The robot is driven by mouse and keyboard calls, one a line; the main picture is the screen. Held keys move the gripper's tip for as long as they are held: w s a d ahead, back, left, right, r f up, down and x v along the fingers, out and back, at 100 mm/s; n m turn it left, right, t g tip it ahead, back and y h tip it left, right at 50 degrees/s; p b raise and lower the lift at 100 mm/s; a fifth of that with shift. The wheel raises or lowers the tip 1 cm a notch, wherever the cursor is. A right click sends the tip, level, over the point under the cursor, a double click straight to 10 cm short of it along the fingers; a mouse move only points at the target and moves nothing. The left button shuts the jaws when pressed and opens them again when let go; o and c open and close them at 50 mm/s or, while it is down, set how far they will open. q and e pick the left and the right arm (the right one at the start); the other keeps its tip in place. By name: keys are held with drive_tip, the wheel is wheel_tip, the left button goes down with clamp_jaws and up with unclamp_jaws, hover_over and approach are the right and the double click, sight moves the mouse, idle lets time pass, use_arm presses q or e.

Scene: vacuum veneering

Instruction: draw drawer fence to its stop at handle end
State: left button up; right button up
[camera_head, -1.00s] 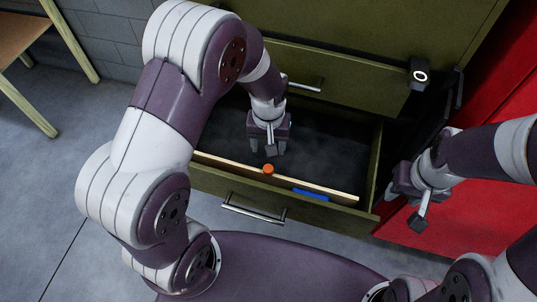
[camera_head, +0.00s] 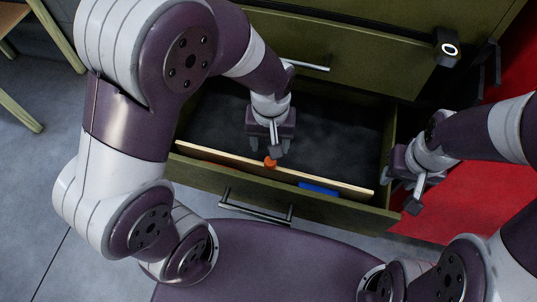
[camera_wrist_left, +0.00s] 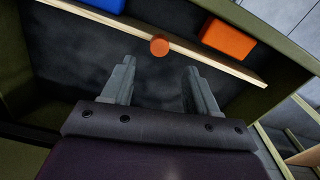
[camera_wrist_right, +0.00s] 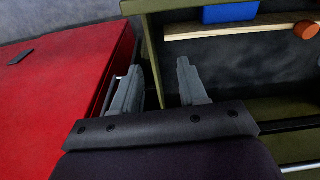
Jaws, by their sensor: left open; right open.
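The drawer fence (camera_head: 225,164) is a pale wooden strip across the open olive drawer (camera_head: 180,203), near its handle end. A round orange knob (camera_head: 270,162) stands out from the fence; it also shows in the left wrist view (camera_wrist_left: 160,46). My left gripper (camera_head: 269,148) is open inside the drawer, behind the fence. In the left wrist view its spread fingers (camera_wrist_left: 158,75) frame the knob, which appears just past their tips. My right gripper (camera_head: 403,188) is open at the drawer's right side. In the right wrist view the side wall's end appears between its fingers (camera_wrist_right: 160,65).
A blue block (camera_head: 318,188) and an orange block (camera_wrist_left: 228,38) lie between the fence and the drawer front. The drawer handle (camera_head: 255,207) faces my base. A closed drawer with a handle (camera_head: 305,67) is above. A red cabinet (camera_head: 455,200) stands at right.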

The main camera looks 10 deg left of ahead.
sight(270, 163)
use_arm(q)
drive_tip(key=f, duration=0.2)
drive_tip(key=shift+s+d+f, duration=0.25)
drive_tip(key=shift+s+f, duration=0.1)
drive_tip(key=shift+s, duration=0.05)
drive_tip(key=f, duration=0.3)
drive_tip(key=w+f+b, duration=0.1)
drive_tip(key=f, duration=0.1)
drive_tip(key=shift+w+a+f, duration=0.1)
drive_tip(key=shift+a, duration=0.3)
drive_tip(key=shift+s+d+f, duration=0.15)
drive_tip(key=shift+s+f, duration=0.05)
drive_tip(key=shift+f, duration=0.05)
clamp_jaws()
drive_tip(key=shift+s+r+p, duration=0.1)
drive_tip(key=shift+r+p, duration=0.1)
drive_tip(key=shift+p, duration=0.25)
drive_tip(key=shift+s, duration=0.15)
drive_tip(key=shift+f, duration=0.2)
unclamp_jaws()
